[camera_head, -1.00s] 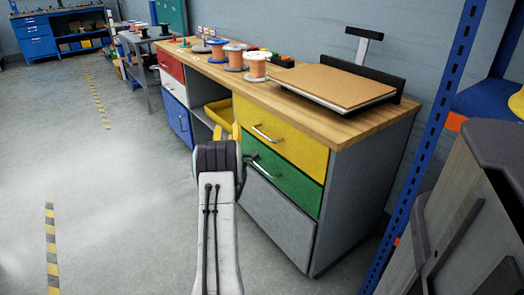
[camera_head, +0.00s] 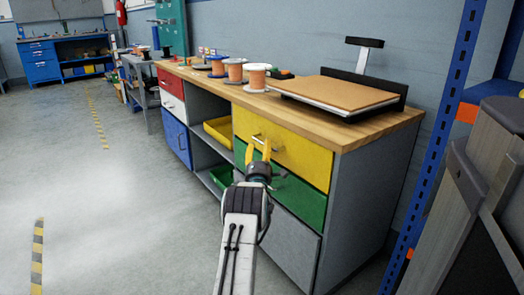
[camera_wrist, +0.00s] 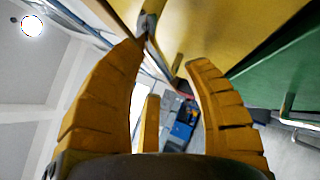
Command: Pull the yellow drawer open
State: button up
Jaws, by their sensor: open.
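The yellow drawer (camera_head: 290,150) is the top right drawer of the workbench and looks shut. Its silver bar handle (camera_head: 267,143) is on its front. My gripper (camera_head: 258,149) is open at the handle's left part, with its yellow fingers in front of the drawer. In the wrist view, the yellow drawer front (camera_wrist: 215,35) fills the top, and the handle (camera_wrist: 150,22) shows near the left fingertip. My gripper's fingers (camera_wrist: 168,60) are spread there, with nothing held between them. I cannot tell whether a finger touches the handle.
A green drawer (camera_head: 295,195) lies just below the yellow one. A yellow bin (camera_head: 218,131) and a green bin (camera_head: 222,178) sit on open shelves to the left. A blue rack post (camera_head: 430,150) stands at the right. The floor (camera_head: 110,200) to the left is clear.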

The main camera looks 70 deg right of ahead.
jog(key=shift+x, duration=1.3)
grip_shut()
jog(key=shift+r, duration=0.1)
